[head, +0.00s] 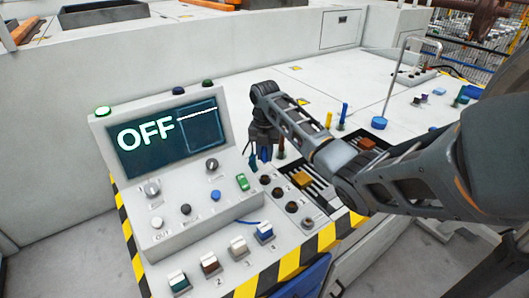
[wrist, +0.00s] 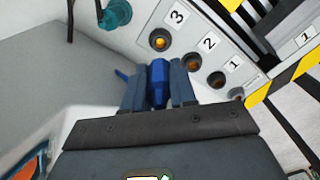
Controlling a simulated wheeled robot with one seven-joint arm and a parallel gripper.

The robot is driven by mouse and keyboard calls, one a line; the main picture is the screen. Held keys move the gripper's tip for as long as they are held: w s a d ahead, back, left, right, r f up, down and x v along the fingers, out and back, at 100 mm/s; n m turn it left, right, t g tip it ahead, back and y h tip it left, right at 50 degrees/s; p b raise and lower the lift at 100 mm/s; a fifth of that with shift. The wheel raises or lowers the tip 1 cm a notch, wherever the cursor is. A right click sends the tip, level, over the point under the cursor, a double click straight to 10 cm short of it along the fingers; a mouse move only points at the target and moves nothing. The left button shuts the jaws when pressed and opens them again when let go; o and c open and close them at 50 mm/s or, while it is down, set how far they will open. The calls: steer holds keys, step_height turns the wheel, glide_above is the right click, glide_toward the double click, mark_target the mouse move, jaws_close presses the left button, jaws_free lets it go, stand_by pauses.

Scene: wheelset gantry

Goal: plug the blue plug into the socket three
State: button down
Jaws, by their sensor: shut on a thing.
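The blue plug (wrist: 158,78) is held between the two fingers of my gripper (wrist: 160,88) in the wrist view. In the head view my gripper (head: 260,158) hangs over the right part of the console. Socket three (wrist: 159,40), a dark ring with an orange-yellow centre beside the label 3, lies just beyond the plug in the wrist view. The plug appears apart from it; the exact gap cannot be told. Socket two (wrist: 192,62) and socket one (wrist: 217,79) run down to the right. In the head view the socket row (head: 278,192) is right of the green switch.
The console screen (head: 170,135) reads OFF. Several rocker switches (head: 238,246) line the console front. A teal part (wrist: 116,14) stands near socket three in the wrist view. Slotted black panels (head: 303,179) and upright yellow (head: 329,119) and blue pegs stand to the right.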

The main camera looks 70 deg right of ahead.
mark_target(265, 163)
steer(key=shift+f+b, duration=1.4)
steer(key=shift+f, duration=1.2)
steer(key=shift+p, duration=0.7)
steer(key=shift+f+b, duration=0.9)
steer(key=shift+f, duration=0.5)
steer(key=c, duration=0.8)
jaws_free()
steer(key=shift+r, duration=0.15)
step_height(265, 163, up, 7)
steer(key=shift+r, duration=0.35)
